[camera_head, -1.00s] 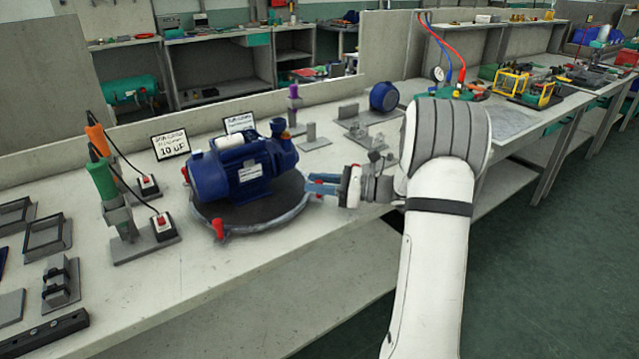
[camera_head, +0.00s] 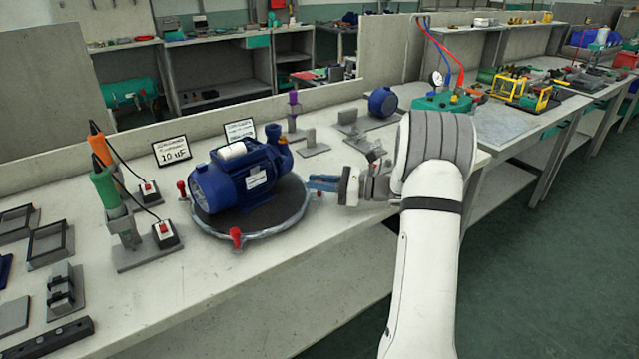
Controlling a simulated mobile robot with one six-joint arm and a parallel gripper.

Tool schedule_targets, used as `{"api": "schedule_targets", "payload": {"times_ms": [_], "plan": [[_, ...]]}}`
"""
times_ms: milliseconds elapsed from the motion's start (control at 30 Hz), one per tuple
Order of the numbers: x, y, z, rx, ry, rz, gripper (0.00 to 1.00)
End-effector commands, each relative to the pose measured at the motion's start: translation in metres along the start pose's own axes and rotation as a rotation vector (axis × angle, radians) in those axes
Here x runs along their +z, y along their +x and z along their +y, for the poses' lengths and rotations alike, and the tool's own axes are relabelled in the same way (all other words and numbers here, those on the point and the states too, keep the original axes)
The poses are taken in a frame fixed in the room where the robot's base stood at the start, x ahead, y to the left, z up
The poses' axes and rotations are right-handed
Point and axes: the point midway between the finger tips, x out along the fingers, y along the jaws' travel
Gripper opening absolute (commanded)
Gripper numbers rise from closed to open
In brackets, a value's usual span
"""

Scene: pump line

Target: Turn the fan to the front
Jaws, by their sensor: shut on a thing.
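The blue pump (camera_head: 238,178) lies on a dark round turntable (camera_head: 205,226) with a grey rim. Its motor's rounded fan end (camera_head: 203,194) points left and somewhat to the front; the pump head (camera_head: 281,148) is at the back right. A red handle (camera_head: 235,238) stands out at the turntable's front, and another red handle (camera_head: 182,189) at its left. My gripper (camera_head: 313,184) reaches in from the right and is shut at the turntable's right rim, on a red handle that the jaws mostly hide.
Green and orange tools (camera_head: 106,188) stand in a holder to the left, near red switches (camera_head: 165,232). Label cards (camera_head: 171,151) and a purple-topped stand (camera_head: 293,110) are behind the turntable. The bench front below the turntable is clear.

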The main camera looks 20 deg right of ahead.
Motion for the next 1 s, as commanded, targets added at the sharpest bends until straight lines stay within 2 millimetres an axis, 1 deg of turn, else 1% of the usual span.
{"api": "schedule_targets", "payload": {"times_ms": [33,133,433,467,667,900,1000], "plan": [[0.0020,0.0012,-0.0057,-0.001,0.001,0.001,0.00],[0.0006,0.0024,-0.0115,-0.001,0.001,0.001,0.00],[-0.0010,0.0028,-0.0122,0.000,0.001,0.000,0.00],[-0.0010,0.0029,-0.0121,0.000,0.001,0.000,0.22],[-0.0009,0.0030,-0.0119,0.000,0.001,0.000,0.38],[-0.0006,0.0023,-0.0119,0.001,0.001,0.000,0.39],[-0.0002,-0.0043,-0.0124,-0.001,0.001,-0.001,0.39]]}}
